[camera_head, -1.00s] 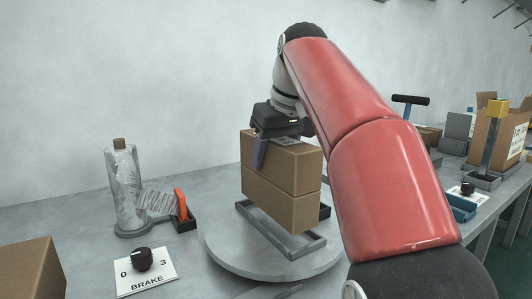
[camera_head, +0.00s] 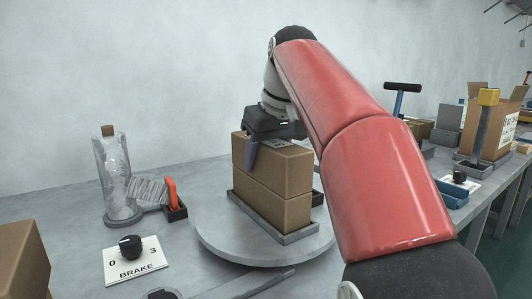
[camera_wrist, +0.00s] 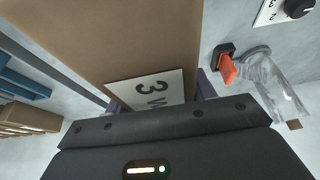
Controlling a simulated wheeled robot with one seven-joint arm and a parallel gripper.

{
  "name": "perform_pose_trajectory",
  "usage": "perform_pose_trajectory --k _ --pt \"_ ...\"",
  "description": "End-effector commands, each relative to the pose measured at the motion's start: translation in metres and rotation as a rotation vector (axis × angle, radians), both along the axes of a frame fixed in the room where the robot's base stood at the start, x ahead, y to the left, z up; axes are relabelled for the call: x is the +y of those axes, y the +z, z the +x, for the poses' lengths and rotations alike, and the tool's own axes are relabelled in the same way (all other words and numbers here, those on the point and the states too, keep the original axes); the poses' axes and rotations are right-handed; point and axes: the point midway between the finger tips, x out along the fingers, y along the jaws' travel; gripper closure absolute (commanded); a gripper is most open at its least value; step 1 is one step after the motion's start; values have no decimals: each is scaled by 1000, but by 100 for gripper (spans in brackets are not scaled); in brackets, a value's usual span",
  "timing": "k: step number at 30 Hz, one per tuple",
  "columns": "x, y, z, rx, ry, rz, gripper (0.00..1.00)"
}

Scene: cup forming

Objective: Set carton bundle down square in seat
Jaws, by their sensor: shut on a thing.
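The carton bundle (camera_head: 273,183) is two brown boxes stacked one on the other. It stands upright within the grey rectangular frame of the seat (camera_head: 300,237) on the round turntable (camera_head: 215,243). The bundle's lower edge meets the frame closely; whether it touches the bottom cannot be told. My gripper (camera_head: 250,150) is shut on the upper part of the bundle from above, with one purple finger on the near left side. In the wrist view the bundle's brown top (camera_wrist: 120,35) and a white label (camera_wrist: 150,90) lie right below my gripper.
A plastic-wrap roll (camera_head: 117,178) and an orange-handled tool (camera_head: 172,195) stand left of the turntable. A brake dial (camera_head: 131,245) sits at the front left beside a brown box (camera_head: 20,262). An open carton (camera_head: 492,130) and a yellow-topped post (camera_head: 482,120) stand at the right.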

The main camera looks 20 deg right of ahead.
Motion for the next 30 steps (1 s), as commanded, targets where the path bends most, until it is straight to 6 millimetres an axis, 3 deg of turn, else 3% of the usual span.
perform_pose_trajectory --k 21,22,27,30 --pt "0 -4 0 -2 0 0 92" --pt "0 -4 0 -2 0 0 44" --pt "0 -4 0 -2 0 1 22" --pt "0 -5 0 -1 0 0 20"
